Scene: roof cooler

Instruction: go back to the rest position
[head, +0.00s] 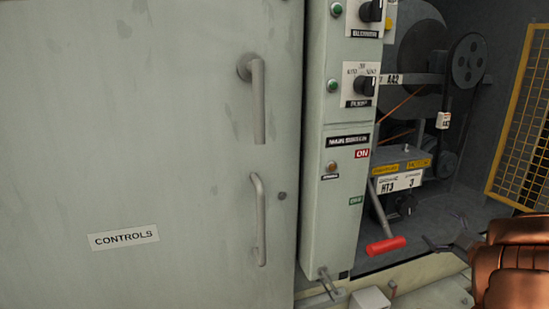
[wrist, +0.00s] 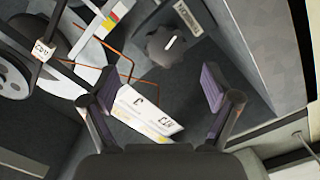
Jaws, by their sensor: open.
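My gripper (head: 447,242) is at the lower right of the head view, on the end of my copper-coloured arm. It is in front of the open machinery bay, to the right of a lever with a red grip (head: 386,245), and looks apart from it. In the wrist view my gripper (wrist: 157,88) has its two purple-padded fingers spread wide. Nothing is held between them. Behind the fingers lies a white label plate (wrist: 145,110) inside the bay.
A grey cabinet door (head: 150,120) with two handles fills the left. A control column (head: 335,230) with knobs and buttons stands beside it. The bay holds a belt pulley (head: 469,62) and a box labelled HT3 (head: 400,182). A yellow mesh guard (head: 520,140) stands at the right.

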